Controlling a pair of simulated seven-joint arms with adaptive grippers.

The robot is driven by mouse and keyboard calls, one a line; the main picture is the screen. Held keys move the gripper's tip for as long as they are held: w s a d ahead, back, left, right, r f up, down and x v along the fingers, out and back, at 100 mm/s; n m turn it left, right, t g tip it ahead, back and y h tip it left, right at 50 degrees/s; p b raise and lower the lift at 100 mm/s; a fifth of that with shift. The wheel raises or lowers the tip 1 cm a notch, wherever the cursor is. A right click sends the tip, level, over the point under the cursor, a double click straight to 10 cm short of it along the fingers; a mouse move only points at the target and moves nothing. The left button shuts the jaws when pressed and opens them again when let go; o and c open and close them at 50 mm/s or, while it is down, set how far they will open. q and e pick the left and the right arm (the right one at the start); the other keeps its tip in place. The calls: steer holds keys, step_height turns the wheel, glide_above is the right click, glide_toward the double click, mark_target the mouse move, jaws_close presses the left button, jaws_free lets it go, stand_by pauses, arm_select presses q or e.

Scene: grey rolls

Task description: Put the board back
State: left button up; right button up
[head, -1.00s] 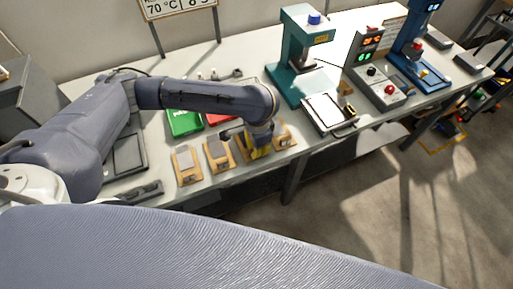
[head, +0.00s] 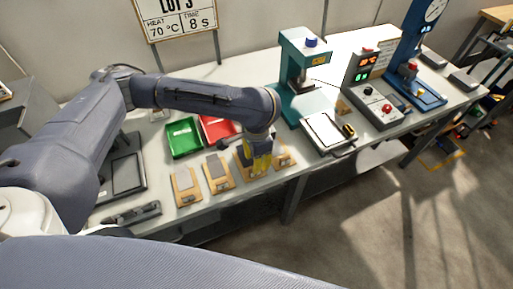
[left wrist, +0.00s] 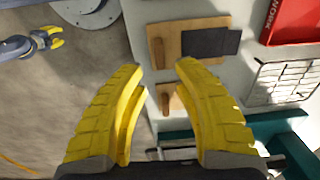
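Several wooden boards with grey plates stand along the front of the bench: one at the left (head: 186,188), a second (head: 218,172), a third partly behind my left gripper (head: 259,165), and a fourth (head: 283,157). My left gripper points down over the third board, open. In the left wrist view its yellow fingers (left wrist: 160,66) are apart; a board with a dark plate (left wrist: 188,30) lies beyond the tips, and another wooden piece (left wrist: 170,98) shows between the fingers. Contact cannot be told. My right gripper (left wrist: 50,38) is open and empty over the floor.
A green tray (head: 183,138) and a red tray (head: 216,128) lie behind the boards. A teal press (head: 292,72) with a white plate (head: 322,130) before it stands to the right, then a control box (head: 376,106) and a blue press (head: 420,84). A sign (head: 178,18) stands behind.

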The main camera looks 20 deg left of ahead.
arm_select(q)
step_height(320, 180, up, 6)
steer(key=shift+r, duration=0.25)
steer(key=shift+s+d, duration=0.1)
stand_by(0.5)
